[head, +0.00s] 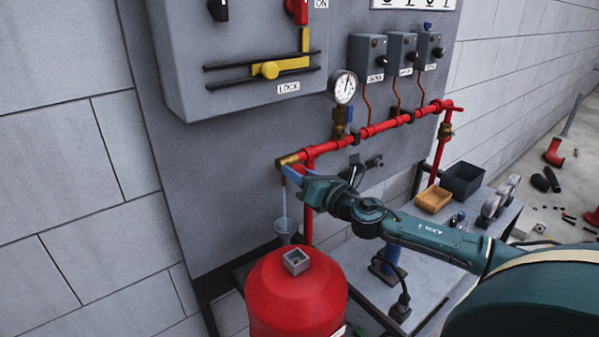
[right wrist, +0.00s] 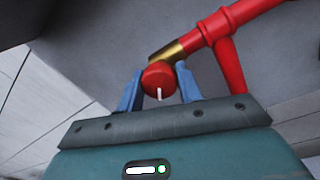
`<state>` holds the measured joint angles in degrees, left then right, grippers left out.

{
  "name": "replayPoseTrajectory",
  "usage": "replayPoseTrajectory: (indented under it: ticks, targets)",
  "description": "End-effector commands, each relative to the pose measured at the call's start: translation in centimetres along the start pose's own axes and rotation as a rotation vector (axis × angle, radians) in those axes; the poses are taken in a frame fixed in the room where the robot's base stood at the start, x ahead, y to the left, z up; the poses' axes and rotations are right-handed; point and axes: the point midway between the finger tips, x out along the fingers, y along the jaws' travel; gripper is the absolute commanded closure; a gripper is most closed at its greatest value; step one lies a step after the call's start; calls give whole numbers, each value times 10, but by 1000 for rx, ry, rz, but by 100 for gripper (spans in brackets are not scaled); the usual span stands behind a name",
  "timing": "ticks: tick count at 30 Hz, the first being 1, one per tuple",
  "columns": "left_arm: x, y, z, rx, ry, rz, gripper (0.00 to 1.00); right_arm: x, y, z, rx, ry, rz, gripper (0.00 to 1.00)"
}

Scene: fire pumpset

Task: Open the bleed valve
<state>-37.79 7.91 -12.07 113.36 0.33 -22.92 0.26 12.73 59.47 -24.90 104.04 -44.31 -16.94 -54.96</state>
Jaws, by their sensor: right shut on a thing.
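The bleed valve has a round red knob with a white mark (right wrist: 158,76), seen in the right wrist view at the brass end (right wrist: 168,52) of a red pipe. In the head view this brass end (head: 288,160) is at the pipe's left end, and the gripper hides the knob. My right gripper (head: 291,175) reaches in from the right. Its blue fingers (right wrist: 158,88) are shut on the knob, one on each side. A pale blue streak (head: 284,205), like water, runs from below the brass end down to a grey funnel (head: 287,229). My left gripper is not in view.
A pressure gauge (head: 343,87) stands above the red pipe (head: 375,129). A grey cabinet (head: 235,50) with a yellow lever hangs at upper left. A red tank (head: 296,295) stands below the gripper. An orange tray (head: 434,199) and a dark bin (head: 462,180) sit at right.

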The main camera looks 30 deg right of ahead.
Motion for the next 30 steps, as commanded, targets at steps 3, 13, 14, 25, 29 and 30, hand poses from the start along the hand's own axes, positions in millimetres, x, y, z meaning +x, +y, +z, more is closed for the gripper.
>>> replayPoseTrajectory:
  ticks: [3,13,14,25,29,30]
  targets:
    - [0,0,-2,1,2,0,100,0,1,1,-14,0,2,87]
    - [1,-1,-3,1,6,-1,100,0,1,0,-17,0,2,87]
    - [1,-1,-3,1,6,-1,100,0,1,0,-16,0,2,87]
    - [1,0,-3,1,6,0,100,0,0,0,-15,1,1,43]
    - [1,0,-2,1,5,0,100,0,0,0,-15,1,1,43]
    - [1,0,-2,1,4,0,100,-1,0,0,-15,2,0,43]
